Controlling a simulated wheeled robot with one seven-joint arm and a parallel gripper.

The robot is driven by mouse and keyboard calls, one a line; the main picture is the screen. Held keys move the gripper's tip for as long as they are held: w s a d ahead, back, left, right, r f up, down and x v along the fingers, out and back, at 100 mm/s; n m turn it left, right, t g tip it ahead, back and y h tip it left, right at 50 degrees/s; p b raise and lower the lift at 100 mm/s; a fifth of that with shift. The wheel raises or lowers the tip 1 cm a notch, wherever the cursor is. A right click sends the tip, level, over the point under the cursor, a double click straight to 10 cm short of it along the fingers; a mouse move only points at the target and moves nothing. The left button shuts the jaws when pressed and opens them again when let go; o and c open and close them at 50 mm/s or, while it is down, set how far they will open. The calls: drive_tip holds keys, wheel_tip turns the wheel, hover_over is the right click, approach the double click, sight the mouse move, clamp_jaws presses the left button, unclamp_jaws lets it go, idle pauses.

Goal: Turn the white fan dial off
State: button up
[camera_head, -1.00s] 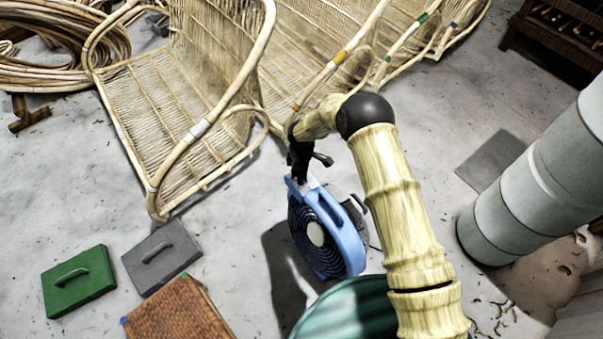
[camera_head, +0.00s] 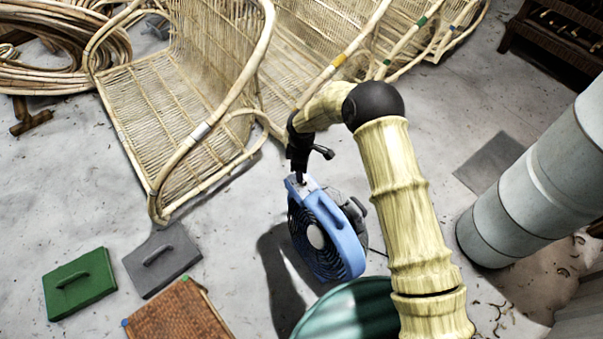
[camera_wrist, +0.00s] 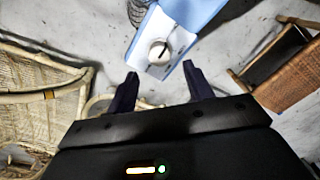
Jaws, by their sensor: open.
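A blue box fan (camera_head: 328,232) with a dark round grille and pale hub stands on the floor in the head view. Its white dial (camera_wrist: 159,52) shows in the wrist view, round with a dark pointer line, on a pale panel at one end of the blue fan housing (camera_wrist: 192,12). My gripper (camera_wrist: 160,78) is open, with its two dark fingers apart and nothing between them. The dial lies just beyond the fingertips, roughly centred between them. In the head view my gripper (camera_head: 300,175) is at the fan's top end, and the dial is too small to make out there.
A rattan chair (camera_head: 150,100) stands left of the fan. A green bin (camera_head: 345,310) is close in front of it, and a thick grey pipe (camera_head: 530,190) is to the right. Green (camera_head: 78,285) and grey (camera_head: 162,258) handled blocks lie on the floor at left.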

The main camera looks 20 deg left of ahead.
wheel_tip(320, 180, up, 12)
drive_tip(key=p, duration=0.1)
drive_tip(key=shift+p, duration=0.4)
drive_tip(key=shift+d+f, duration=0.1)
drive_tip(key=d+r+m+t, duration=0.1)
drive_tip(key=d+r+m, duration=0.45)
drive_tip(key=d, duration=0.65)
drive_tip(key=d+r+m, duration=0.5)
drive_tip(key=d+r, duration=0.2)
drive_tip(key=d, duration=0.4)
drive_tip(key=s+d+r+m+t, duration=0.1)
drive_tip(key=s+d+r+m, duration=0.2)
drive_tip(key=s+d+m, duration=0.45)
drive_tip(key=s+d+r+m+t, duration=0.1)
drive_tip(key=s+d+r+m, duration=0.3)
drive_tip(key=d, duration=0.6)
drive_tip(key=w+p+v, duration=0.2)
drive_tip(key=p+v, duration=0.9)
drive_tip(key=p, duration=0.1)
drive_tip(key=w+r+p+v, duration=0.1)
drive_tip(key=w+p+v, duration=0.1)
drive_tip(key=p+v, duration=0.9)
drive_tip(key=shift+w+r+n+p, duration=0.25)
drive_tip(key=shift+w+n+p, duration=0.15)
drive_tip(key=shift+p, duration=0.5)
